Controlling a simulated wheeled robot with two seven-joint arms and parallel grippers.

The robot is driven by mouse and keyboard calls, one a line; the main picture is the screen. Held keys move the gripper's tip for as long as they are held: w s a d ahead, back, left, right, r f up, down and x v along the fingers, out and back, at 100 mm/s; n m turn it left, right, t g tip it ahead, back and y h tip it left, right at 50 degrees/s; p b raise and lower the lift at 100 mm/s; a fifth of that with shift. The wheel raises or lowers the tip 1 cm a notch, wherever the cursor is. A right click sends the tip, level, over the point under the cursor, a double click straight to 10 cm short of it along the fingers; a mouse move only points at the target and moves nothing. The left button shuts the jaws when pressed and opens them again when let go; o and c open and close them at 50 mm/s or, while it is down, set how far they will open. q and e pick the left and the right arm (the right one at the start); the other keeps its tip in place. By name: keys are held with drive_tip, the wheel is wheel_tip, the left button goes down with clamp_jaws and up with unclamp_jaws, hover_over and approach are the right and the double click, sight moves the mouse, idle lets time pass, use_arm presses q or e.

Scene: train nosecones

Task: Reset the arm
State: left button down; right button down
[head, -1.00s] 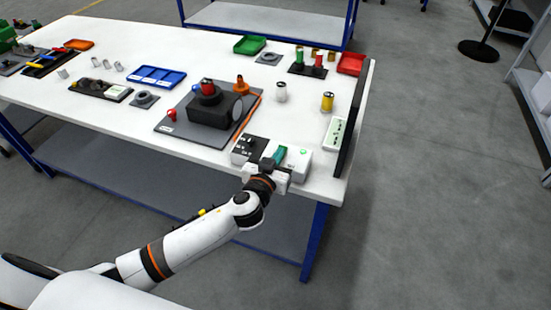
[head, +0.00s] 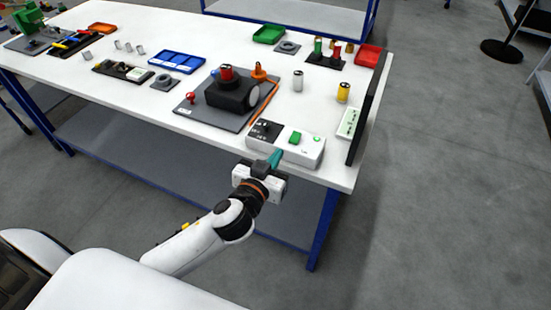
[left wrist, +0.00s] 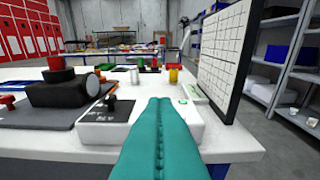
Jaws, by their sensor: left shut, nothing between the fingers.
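My left gripper (head: 274,160) is shut and empty, just off the table's front edge in the head view. Its teal fingers (left wrist: 160,140) lie together in the left wrist view and point toward the table. Beyond the fingertips, a white control box (head: 310,150) sits near the front right of the table. It has a green rocker, a lit green button and a black panel with a knob. The fingers look apart from the box. My right gripper is not in view.
The white table (head: 200,133) carries a grey plate with a black fixture (head: 232,94), a blue tray (head: 177,62), green and red bins, and small cylinders. A dark upright panel (head: 367,108) stands at the right edge.

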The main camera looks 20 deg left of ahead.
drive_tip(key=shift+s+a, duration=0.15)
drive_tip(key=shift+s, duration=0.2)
